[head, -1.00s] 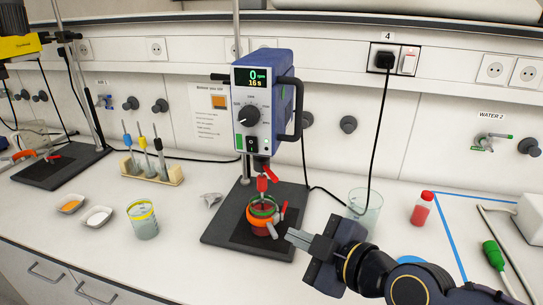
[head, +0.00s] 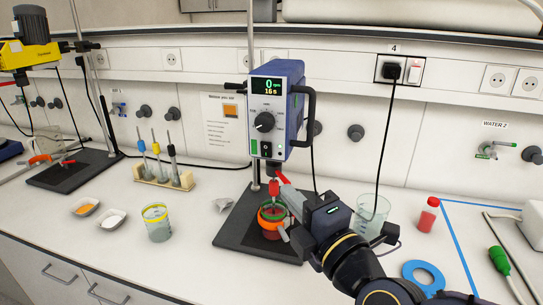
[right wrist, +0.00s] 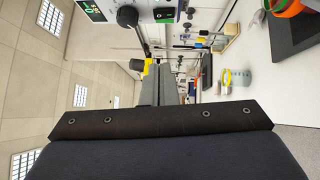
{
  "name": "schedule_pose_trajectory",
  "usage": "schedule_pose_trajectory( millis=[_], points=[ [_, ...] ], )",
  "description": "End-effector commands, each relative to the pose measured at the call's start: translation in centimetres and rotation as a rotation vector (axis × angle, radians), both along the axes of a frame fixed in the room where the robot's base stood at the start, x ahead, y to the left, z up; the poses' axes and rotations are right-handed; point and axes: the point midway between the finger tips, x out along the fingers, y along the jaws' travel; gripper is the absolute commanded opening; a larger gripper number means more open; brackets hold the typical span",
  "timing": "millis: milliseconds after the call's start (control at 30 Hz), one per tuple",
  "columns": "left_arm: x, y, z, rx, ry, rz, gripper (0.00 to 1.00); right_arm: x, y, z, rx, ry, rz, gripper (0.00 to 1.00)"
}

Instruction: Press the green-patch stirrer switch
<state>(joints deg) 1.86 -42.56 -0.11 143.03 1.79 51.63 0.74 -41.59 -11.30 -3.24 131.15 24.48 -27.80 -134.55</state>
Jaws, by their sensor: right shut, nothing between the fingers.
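The blue overhead stirrer (head: 277,108) hangs on its stand, its display reading 0 rpm and 16 s. On its lower front are a green patch (head: 254,146) and, right of it, a black switch (head: 266,150). The green patch also shows sideways at the top of the right wrist view (right wrist: 163,15). My right gripper (head: 284,189) is shut and empty. Its tips are below the stirrer body, close to the red chuck (head: 273,187) in the picture; I cannot tell whether they touch it. My left gripper is not in view.
An orange-and-green banded beaker (head: 271,219) stands on the dark base plate (head: 232,228) under the chuck. A clear beaker (head: 372,213) is behind my right arm, with a red bottle (head: 428,215) beyond.

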Motion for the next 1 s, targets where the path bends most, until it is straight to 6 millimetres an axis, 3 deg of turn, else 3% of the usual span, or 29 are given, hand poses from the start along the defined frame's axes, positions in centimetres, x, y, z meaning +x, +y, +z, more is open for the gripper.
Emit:
schedule_pose_trajectory(
  millis=[167,567,800,1000],
  points=[
    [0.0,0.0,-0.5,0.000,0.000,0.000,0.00,1.6,0.9,-0.1,-0.003,0.001,0.002,0.00],
    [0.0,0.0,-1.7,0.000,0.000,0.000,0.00,9.0,4.7,0.6,-0.003,0.002,0.001,0.00],
    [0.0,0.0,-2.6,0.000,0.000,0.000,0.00,12.0,3.4,1.1,0.000,-0.001,-0.002,0.00],
    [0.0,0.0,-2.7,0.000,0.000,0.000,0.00,12.6,3.3,1.3,0.000,0.001,0.000,0.00]
  ],
)
